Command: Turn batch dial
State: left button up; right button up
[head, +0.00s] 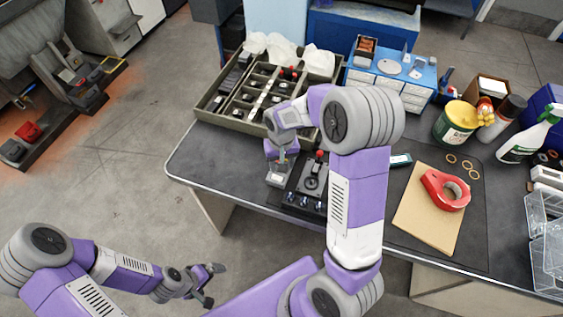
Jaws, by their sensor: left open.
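A dark control panel (301,191) lies near the front edge of the bench, with a round black dial (312,183), a red-topped lever (319,156) and small blue-tipped knobs along its front. I cannot tell for certain which part is the batch dial. My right gripper (277,174) points down at the panel's left side; its fingers are small and partly hidden, so I cannot see whether they touch anything. My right forearm hides the panel's right side. My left gripper (207,284) is open and empty, low over the floor, away from the bench.
A compartment tray (222,121) with dark parts and white bags stands behind the panel. A blue drawer unit (427,74), a green-labelled tub (455,124), a red tape dispenser (446,190) on brown board (411,219) and a spray bottle (522,143) stand to the right.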

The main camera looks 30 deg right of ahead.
notch_tip(320, 180, up, 8)
jog(key=shift+f+p, duration=0.2)
jog(key=shift+p, duration=1)
